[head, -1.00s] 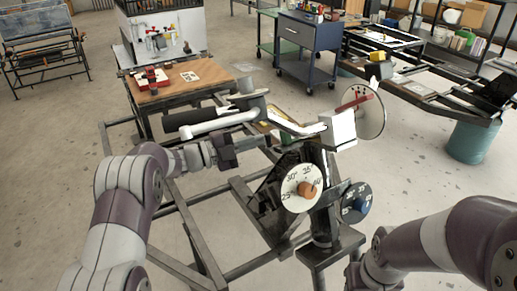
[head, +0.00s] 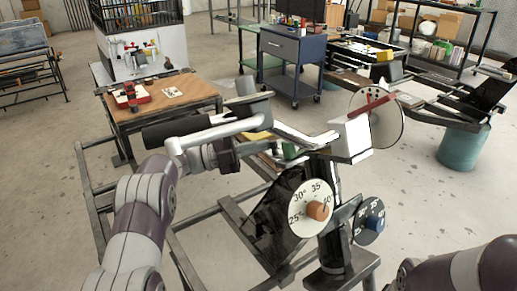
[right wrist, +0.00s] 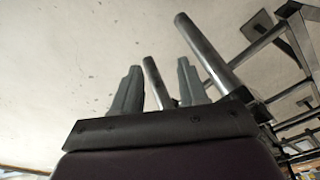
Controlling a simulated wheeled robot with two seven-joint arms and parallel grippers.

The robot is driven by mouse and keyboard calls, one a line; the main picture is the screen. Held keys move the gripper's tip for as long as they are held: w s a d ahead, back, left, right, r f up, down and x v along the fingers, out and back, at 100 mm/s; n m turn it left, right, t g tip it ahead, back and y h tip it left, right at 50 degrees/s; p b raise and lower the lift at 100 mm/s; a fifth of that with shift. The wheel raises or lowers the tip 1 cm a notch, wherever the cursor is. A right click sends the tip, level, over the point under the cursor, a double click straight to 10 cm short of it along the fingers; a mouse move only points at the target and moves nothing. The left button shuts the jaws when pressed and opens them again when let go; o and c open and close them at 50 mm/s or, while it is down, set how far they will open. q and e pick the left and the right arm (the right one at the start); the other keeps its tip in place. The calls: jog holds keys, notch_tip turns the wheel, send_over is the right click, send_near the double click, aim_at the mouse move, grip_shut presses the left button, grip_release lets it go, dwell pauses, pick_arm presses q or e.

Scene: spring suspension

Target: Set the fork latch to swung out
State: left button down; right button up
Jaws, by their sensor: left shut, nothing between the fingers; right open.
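I cannot make out the fork latch for certain in either view. The apparatus on the metal frame has a white dial with an orange knob (head: 318,210), a blue dial (head: 369,221), a white block (head: 352,138) and a disc with a red pointer (head: 388,118). A long arm with a black grip (head: 178,128) reaches left from it. My left gripper (head: 232,153) is just below this arm, shut and empty; its fingertips are hard to see, and I cannot tell whether it touches. My right gripper (right wrist: 158,90) is open, with a metal tube showing between its fingers.
A thicker metal tube (right wrist: 205,52) passes close to my right gripper's fingers. A wooden-topped table (head: 165,100) stands at the back left. A blue cabinet (head: 292,60) and a teal bin (head: 462,147) stand farther back. Open concrete floor lies on the right.

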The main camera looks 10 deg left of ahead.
pick_arm(q)
jog(key=shift+w+d, duration=0.2)
jog(key=shift+w, duration=0.15)
pick_arm(e)
jog(key=shift+w+d+f, duration=0.15)
jog(key=shift+w+f, duration=0.05)
jog(key=shift+w, duration=0.15)
pick_arm(q)
jog(key=shift+w, duration=0.1)
pick_arm(e)
jog(key=shift+w, duration=0.1)
